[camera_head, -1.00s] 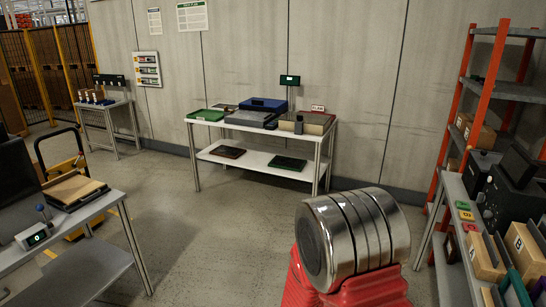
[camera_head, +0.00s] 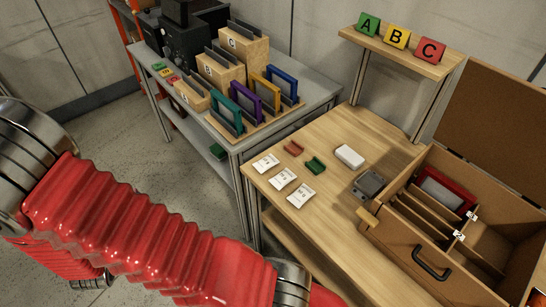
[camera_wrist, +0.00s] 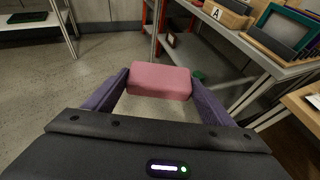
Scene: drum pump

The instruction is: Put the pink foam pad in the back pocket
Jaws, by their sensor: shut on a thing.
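The pink foam pad (camera_wrist: 159,82) is held between the two purple-grey fingers of my gripper (camera_wrist: 160,77) in the wrist view. It is in the air above the floor. The open brown case (camera_head: 392,243) stands on the wooden table at the right in the head view, its lid (camera_head: 505,135) raised. Thin upright dividers (camera_head: 432,207) split its inside into pockets, and small number tags sit on them. A red-framed piece (camera_head: 446,190) is at the case's back side. My gripper is outside the head view; my red arm crosses its lower left.
The wooden table (camera_head: 330,205) holds white cards (camera_head: 283,179), small red and green pieces, a white block (camera_head: 349,156) and a grey item (camera_head: 369,184). A raised shelf (camera_head: 398,50) carries A, B and C blocks. A grey bench (camera_head: 305,85) holds coloured frames and lettered boxes.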

